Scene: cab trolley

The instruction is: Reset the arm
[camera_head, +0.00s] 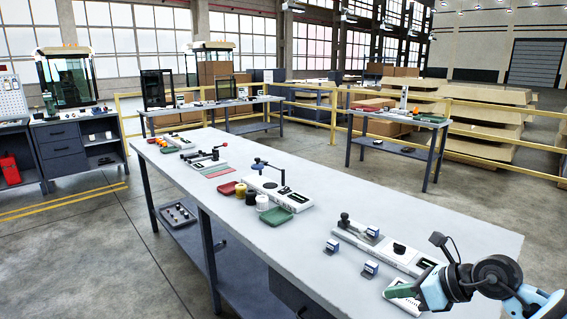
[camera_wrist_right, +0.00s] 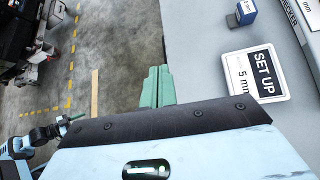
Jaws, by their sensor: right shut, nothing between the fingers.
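My right gripper (camera_head: 402,291) is at the lower right of the head view, over the near right part of the long grey table (camera_head: 300,185). Its green fingers are shut with nothing between them. In the right wrist view the same closed fingers (camera_wrist_right: 156,87) point away over the table's edge and the concrete floor. Another light-blue arm of mine with a small green tip (camera_wrist_right: 76,117) shows at the lower left of the right wrist view. I cannot tell whether that gripper is open or shut. No left arm shows in the head view.
A "SET UP 5 mm" card (camera_wrist_right: 255,75) and a blue block (camera_wrist_right: 246,12) lie right of the fingers. A white gauge base (camera_head: 375,248), small blue-and-white blocks (camera_head: 331,246) and a green tray (camera_head: 275,216) are on the table. Its front left stretch is clear.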

